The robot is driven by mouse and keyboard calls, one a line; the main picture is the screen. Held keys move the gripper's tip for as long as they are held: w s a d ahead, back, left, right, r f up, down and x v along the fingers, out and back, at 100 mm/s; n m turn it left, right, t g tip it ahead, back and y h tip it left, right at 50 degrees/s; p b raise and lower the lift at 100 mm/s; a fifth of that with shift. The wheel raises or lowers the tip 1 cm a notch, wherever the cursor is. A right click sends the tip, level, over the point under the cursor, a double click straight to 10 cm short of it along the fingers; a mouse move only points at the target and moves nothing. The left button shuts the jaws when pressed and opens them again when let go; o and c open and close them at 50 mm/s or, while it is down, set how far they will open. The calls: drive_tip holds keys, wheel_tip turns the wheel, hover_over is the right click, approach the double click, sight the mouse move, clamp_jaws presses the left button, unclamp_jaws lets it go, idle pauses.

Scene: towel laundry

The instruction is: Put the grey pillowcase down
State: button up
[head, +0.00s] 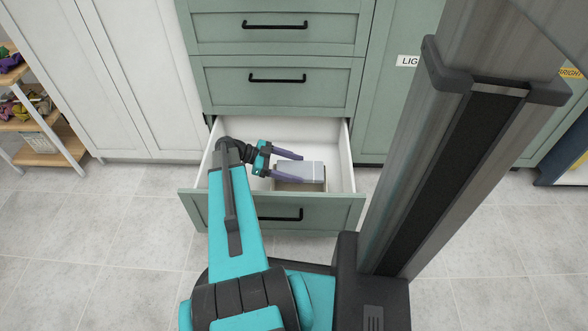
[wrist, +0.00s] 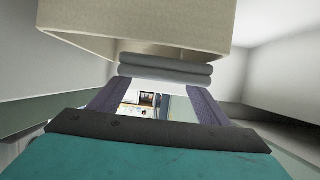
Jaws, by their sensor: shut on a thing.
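The grey pillowcase (head: 313,169) is a small folded bundle inside the open drawer (head: 334,150). In the wrist view the pillowcase (wrist: 165,72) shows as two stacked grey folds across the fingertips. My gripper (head: 300,168) reaches into the drawer from the left and is shut on the pillowcase, one finger on each side. The fingers also show in the wrist view (wrist: 160,85). A beige box (head: 302,186) is in the drawer, right by the pillowcase; its wall (wrist: 150,30) fills the top of the wrist view. I cannot tell whether the pillowcase touches it.
The drawer front with its black handle (head: 280,215) stands out over the tiled floor. Closed green drawers (head: 278,62) are above it. White cabinet doors (head: 125,80) are to the left, with a wooden shelf (head: 45,135) holding colourful cloths at the far left.

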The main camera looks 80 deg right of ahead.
drive_tip(key=shift+f, duration=0.2)
drive_tip(key=o, duration=1.1)
drive_tip(key=shift+r, duration=0.2)
drive_tip(key=shift+r+p, duration=0.65)
drive_tip(key=shift+p, duration=0.05)
drive_tip(key=p+v, duration=0.2)
drive_tip(key=v, duration=0.5)
drive_tip(key=shift+w, duration=0.25)
